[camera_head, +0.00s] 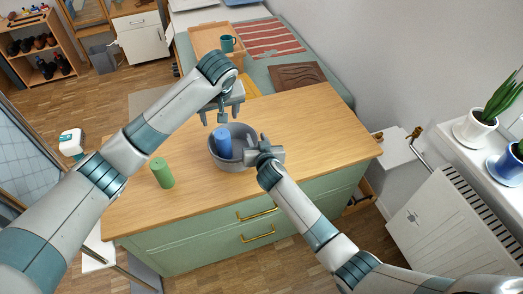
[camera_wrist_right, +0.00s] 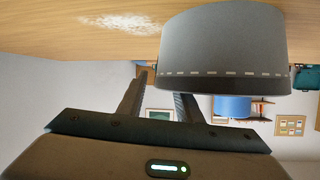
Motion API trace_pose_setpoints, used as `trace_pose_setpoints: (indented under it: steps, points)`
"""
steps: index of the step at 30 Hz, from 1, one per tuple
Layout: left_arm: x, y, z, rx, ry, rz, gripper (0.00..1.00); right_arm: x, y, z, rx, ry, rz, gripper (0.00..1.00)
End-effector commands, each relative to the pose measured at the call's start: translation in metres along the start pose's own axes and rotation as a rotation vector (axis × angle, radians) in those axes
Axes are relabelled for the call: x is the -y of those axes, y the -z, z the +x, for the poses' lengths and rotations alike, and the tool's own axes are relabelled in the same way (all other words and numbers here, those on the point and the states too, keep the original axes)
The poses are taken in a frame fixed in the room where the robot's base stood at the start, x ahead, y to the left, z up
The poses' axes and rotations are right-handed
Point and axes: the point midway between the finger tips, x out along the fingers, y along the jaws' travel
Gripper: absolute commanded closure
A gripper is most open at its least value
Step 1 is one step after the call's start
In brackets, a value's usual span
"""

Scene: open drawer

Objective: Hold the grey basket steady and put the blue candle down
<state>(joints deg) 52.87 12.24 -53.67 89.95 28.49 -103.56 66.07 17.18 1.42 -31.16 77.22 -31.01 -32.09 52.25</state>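The grey basket (camera_head: 244,133) stands on the wooden tabletop. The blue candle (camera_head: 223,142) is upright inside it, its lower end hidden by the basket wall. My left gripper (camera_head: 221,117) hangs just above the candle, pointing down, with its prongs apart. My right gripper (camera_head: 257,150) is at the basket's right side. In the right wrist view, which is upside down, its two fingers (camera_wrist_right: 158,85) are apart beside the basket (camera_wrist_right: 225,45), and I see no wall clearly between them. Part of the blue candle (camera_wrist_right: 232,106) shows past the basket's rim.
A green candle (camera_head: 162,173) stands on the table (camera_head: 310,120) left of the basket. The table's right part is clear. Behind are a wooden tray (camera_head: 205,38) with a teal mug (camera_head: 227,43), a dark board (camera_head: 297,75) and a striped cloth (camera_head: 268,38).

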Motion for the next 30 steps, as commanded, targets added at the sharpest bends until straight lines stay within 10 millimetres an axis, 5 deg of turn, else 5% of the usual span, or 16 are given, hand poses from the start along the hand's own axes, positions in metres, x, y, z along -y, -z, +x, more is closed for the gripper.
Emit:
trace_pose_setpoints:
  steps: [21, 30]
  points:
    - [0.0, 0.0, 0.0, 0.0, 0.0, 0.0, 0.37, -0.001, -0.002, -0.097, 0.003, 0.0, 0.0, 0.68]
    - [0.0, 0.0, 0.0, 0.0, 0.0, 0.0, 0.37, -0.001, -0.002, -0.11, 0.004, -0.002, -0.001, 0.68]
